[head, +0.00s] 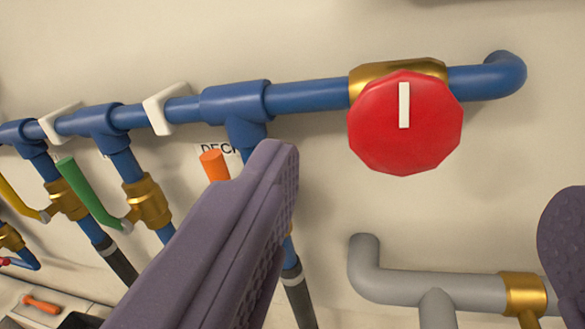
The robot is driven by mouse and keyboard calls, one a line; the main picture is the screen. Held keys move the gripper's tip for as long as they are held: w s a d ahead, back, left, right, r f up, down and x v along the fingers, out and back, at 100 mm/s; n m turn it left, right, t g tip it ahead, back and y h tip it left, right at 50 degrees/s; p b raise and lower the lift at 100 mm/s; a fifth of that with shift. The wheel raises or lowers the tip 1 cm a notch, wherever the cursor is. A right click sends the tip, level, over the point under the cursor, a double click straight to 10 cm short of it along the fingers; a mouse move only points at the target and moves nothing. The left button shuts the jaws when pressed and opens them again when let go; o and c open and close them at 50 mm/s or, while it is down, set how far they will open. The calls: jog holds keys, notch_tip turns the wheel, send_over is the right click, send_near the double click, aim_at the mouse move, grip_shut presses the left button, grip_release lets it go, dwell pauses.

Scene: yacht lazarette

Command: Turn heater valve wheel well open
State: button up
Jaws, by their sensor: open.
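A red faceted valve wheel (405,135) sits on a brass valve body (372,76) in the blue pipe at upper right. A white mark on the wheel points straight up. No label naming the wheel shows. My gripper (420,190) is open, with one purple-grey finger at lower centre and the other cut off at the right edge. The wheel shows above and between the fingers. Neither finger appears to touch it. The jaws hold nothing.
The blue pipe (305,95) runs across the pale wall on white clips, with branches below. Green (85,192), orange (214,165) and yellow (20,200) lever handles stick out at left. A grey pipe (440,285) runs below the wheel. An orange-handled tool (40,304) lies at lower left.

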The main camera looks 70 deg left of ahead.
aim_at(406, 129)
jog(key=x, duration=0.7)
jog(key=shift+w+a+f+b, duration=0.1)
jog(key=shift+w+a+b, duration=0.05)
jog(key=shift+a+b, duration=0.2)
jog(key=shift+d, duration=0.1)
jog(key=c, duration=1)
